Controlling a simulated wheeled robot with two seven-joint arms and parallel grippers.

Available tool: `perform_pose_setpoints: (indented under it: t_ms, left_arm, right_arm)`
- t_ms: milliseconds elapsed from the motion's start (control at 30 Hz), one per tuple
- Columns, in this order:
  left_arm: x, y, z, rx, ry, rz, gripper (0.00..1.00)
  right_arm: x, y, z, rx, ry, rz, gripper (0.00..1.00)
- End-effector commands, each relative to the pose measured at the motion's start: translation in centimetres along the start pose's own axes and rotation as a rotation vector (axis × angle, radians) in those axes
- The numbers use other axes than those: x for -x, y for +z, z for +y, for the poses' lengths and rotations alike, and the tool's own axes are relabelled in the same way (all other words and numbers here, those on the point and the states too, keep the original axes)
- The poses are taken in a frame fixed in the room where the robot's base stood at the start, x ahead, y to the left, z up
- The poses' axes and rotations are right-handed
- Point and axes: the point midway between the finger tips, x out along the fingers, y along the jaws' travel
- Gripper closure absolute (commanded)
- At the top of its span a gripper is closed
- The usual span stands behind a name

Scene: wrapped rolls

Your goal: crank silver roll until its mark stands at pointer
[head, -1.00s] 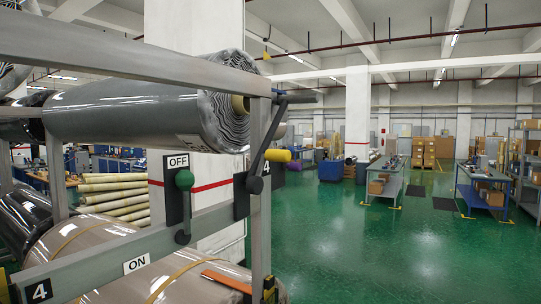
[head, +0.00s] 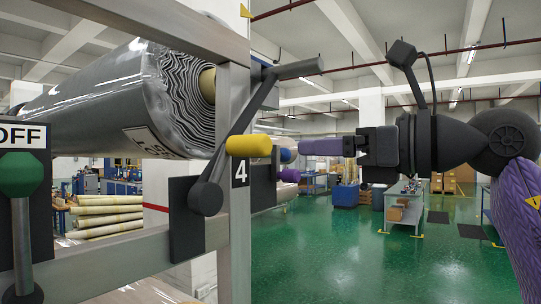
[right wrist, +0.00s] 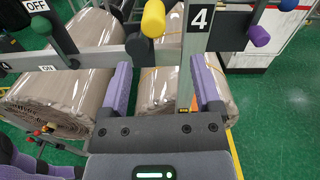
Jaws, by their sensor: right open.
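The silver roll (head: 105,100) lies in the upper left of the head view, its layered end facing right. A pale label with dark letters (head: 150,141) shows low on its side near that end; I cannot tell whether this is the mark. The pointer is not clearly identifiable. A dark crank (head: 232,135) with a yellow handle (head: 248,146) stands before the frame post; the handle also shows in the right wrist view (right wrist: 153,19). My right gripper (head: 304,147) is open, purple-fingered and empty, pointing left, to the right of the yellow handle and apart from it. My left gripper is out of view.
A green-knobbed lever (head: 20,175) stands by an OFF sign (head: 24,135). The metal post (head: 234,200) bears a 4 label. Blue and purple knobs lie behind the crank. Brown wrapped rolls (right wrist: 60,85) lie below in the wrist view.

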Motion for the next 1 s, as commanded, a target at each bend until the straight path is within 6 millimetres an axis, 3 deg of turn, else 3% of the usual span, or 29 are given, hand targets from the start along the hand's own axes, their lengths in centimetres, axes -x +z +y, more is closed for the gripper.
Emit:
perform_pose_setpoints:
  t_ms: [200, 333, 467, 700, 1000]
  left_arm:
    - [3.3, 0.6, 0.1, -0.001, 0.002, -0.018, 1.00]
    - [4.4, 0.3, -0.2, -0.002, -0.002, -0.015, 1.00]
    - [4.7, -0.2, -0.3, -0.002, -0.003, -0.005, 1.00]
    - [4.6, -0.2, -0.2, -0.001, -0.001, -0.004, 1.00]
    - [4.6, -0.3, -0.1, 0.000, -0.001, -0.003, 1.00]
  right_arm:
    - [-5.4, 0.7, 0.0, -0.010, 0.009, 0.001, 0.19]
    - [-7.8, 0.5, 0.0, -0.010, 0.008, -0.001, 0.19]
    - [-8.9, 0.2, 0.0, -0.011, 0.006, -0.001, 0.19]
    - [-9.0, 0.0, 0.0, -0.010, 0.006, -0.002, 0.19]
    - [-9.0, 0.0, 0.0, -0.010, 0.006, -0.002, 0.82]
